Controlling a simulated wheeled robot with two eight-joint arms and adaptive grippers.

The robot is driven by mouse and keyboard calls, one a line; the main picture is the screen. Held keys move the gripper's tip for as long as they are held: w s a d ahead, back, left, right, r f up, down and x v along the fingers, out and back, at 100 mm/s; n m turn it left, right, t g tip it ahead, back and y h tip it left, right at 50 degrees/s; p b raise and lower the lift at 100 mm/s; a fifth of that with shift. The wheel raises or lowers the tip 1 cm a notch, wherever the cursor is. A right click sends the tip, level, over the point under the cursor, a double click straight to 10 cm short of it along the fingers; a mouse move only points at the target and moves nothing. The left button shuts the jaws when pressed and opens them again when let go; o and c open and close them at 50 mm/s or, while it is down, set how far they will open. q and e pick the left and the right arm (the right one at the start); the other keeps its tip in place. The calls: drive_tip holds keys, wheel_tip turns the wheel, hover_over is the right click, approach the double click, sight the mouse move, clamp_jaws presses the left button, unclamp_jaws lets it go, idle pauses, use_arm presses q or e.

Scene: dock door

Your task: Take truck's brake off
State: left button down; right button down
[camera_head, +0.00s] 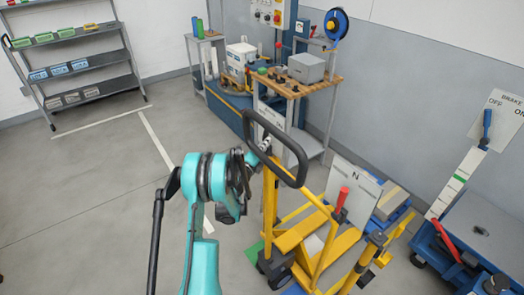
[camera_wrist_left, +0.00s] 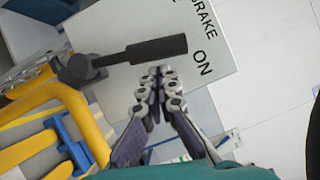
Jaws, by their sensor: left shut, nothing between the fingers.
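The yellow truck (camera_head: 318,250) stands in front of me with a black loop handle (camera_head: 283,168). A white brake plate (camera_head: 272,114) shows behind the loop; in the left wrist view the plate (camera_wrist_left: 222,25) reads BRAKE and ON. A dark brake lever (camera_wrist_left: 150,50) lies across that plate, its pivot at the left and its grip pointing towards the right. My left gripper (camera_head: 262,146) is at the loop handle in the head view. In the wrist view this gripper (camera_wrist_left: 158,72) is shut and empty, its tips just below the lever's grip; contact cannot be told.
A red-handled lever (camera_head: 342,198) rises by a white plate marked N (camera_head: 355,188). A blue cart (camera_head: 480,235) with another brake plate (camera_head: 497,120) stands right. A wooden-topped bench (camera_head: 315,88) is behind, a shelf rack (camera_head: 75,65) far left. Floor at left is clear.

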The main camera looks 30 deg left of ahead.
sight(264, 134)
use_arm(q)
drive_tip(key=shift+w, duration=0.35)
drive_tip(key=shift+w+a+r, duration=0.1)
drive_tip(key=shift+a+r, duration=0.15)
drive_tip(key=shift+a, duration=0.15)
drive_tip(key=shift+w+a+r+b, duration=0.2)
drive_tip(key=shift+w+a+r, duration=0.05)
drive_tip(key=shift+a, duration=0.3)
drive_tip(key=shift+w+a+r+b, duration=0.15)
drive_tip(key=shift+w+a+r, duration=0.1)
drive_tip(key=shift+a, duration=0.3)
drive_tip(key=a+n, duration=0.1)
drive_tip(key=w+a+n+g, duration=0.1)
drive_tip(key=a, duration=0.1)
drive_tip(key=a+n, duration=0.1)
drive_tip(key=shift+w+a+r, duration=0.15)
drive_tip(key=shift+w+a, duration=0.1)
drive_tip(key=shift+w, duration=0.15)
drive_tip(key=shift+a, duration=0.1)
